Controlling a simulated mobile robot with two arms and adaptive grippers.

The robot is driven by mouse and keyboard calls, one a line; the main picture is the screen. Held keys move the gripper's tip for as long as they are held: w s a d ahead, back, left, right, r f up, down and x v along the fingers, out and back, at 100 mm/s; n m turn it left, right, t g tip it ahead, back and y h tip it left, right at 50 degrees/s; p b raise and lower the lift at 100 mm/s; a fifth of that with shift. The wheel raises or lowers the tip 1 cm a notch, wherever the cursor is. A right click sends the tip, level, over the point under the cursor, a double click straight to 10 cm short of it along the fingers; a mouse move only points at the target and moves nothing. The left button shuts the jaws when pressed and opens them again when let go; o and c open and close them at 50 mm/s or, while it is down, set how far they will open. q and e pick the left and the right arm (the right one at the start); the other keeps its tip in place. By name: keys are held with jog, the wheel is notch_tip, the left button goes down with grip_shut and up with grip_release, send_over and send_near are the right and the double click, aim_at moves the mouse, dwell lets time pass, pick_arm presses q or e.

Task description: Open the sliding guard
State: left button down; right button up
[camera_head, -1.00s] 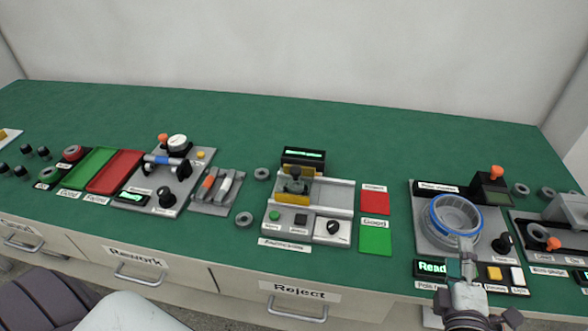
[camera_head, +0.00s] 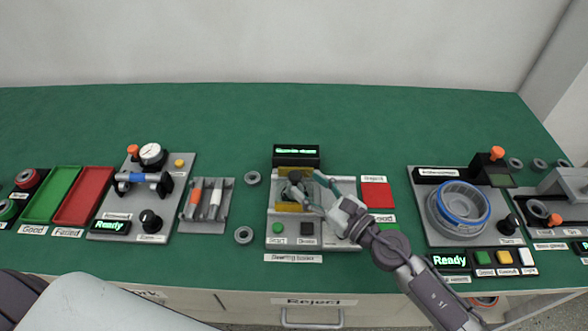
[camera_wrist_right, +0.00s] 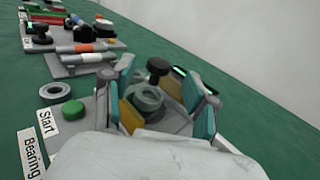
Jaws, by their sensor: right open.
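The bearing station (camera_head: 275,232) stands mid-table, with a lit display (camera_head: 297,151) behind it. Its yellow guard part (camera_head: 288,207) is partly covered by my right gripper (camera_head: 307,186). My right gripper is open, and its teal fingers are over the station from the right. In the right wrist view, the open fingers (camera_wrist_right: 160,88) stand on either side of a grey ring-shaped part (camera_wrist_right: 146,101). A black knob (camera_wrist_right: 157,67) and yellow plates (camera_wrist_right: 131,117) also show between them. I cannot tell whether the fingers touch anything. My left gripper is not in view.
Green Start button (camera_head: 278,229) and a dark button (camera_head: 307,229) sit at the station's front. A red pad (camera_head: 377,195) lies to its right. A station with a blue-rimmed ring (camera_head: 463,203) stands farther right. A tool rack (camera_head: 206,222) stands left. The table behind is clear.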

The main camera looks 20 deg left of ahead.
aim_at(298, 177)
jog(key=x, duration=0.4)
jog(key=shift+r, duration=0.1)
jog(key=shift+w+a, duration=0.25)
jog(key=shift+a, duration=0.2)
jog(key=shift+c, duration=1)
jog(key=c, duration=0.8)
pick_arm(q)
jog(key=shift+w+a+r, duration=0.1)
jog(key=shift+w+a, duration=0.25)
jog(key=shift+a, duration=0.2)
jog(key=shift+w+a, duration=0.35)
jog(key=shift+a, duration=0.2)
pick_arm(e)
grip_shut()
